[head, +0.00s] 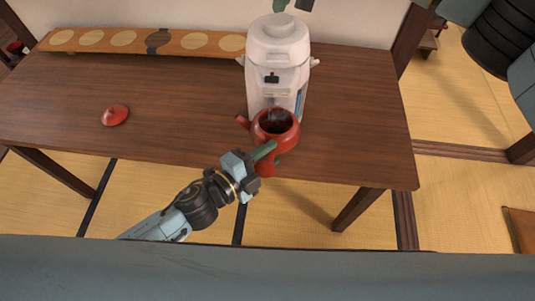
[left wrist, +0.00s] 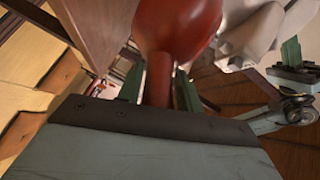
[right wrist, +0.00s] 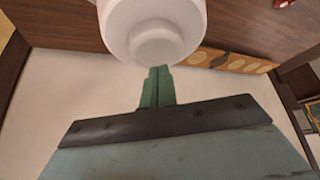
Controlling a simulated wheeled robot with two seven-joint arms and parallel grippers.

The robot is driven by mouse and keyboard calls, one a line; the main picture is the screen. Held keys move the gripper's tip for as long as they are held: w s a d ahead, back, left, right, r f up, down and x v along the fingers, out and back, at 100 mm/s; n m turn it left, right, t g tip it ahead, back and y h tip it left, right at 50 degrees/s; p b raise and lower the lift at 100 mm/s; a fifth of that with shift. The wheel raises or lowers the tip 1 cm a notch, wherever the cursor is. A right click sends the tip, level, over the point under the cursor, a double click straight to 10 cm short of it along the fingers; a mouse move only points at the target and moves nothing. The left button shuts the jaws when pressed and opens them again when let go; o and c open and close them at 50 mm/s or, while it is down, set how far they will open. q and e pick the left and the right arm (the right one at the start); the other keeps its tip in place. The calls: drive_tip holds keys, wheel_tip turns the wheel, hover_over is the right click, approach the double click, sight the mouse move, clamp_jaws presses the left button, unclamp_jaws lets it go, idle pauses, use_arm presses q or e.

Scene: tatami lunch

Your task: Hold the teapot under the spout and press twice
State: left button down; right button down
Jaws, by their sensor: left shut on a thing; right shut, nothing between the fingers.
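The red teapot (head: 290,136) is open-topped, with dark inside, and sits in front of the white dispenser (head: 278,65) near the table's front edge. My left gripper (head: 266,151) is shut on the teapot's handle; the handle and round body (left wrist: 180,25) show between and beyond its fingers in the left wrist view. Whether the teapot touches the table is unclear. The spout of the dispenser is hard to make out above the teapot. My right gripper (head: 290,4) is shut and empty at the top of the head view, by the dispenser's top (right wrist: 155,30).
The wooden table (head: 180,100) has clear room left of the dispenser. A red lid (head: 115,115) lies there. A long board (head: 205,43) with round pale discs and a dark one runs along the back edge by the wall.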

use_arm(q)
drive_tip(key=shift+r, duration=0.1)
use_arm(e)
wheel_tip(320, 180, up, 6)
idle(0.7)
use_arm(q)
drive_tip(key=s, duration=1.3)
use_arm(e)
drive_tip(key=shift+f, duration=0.25)
idle(1.0)
idle(0.9)
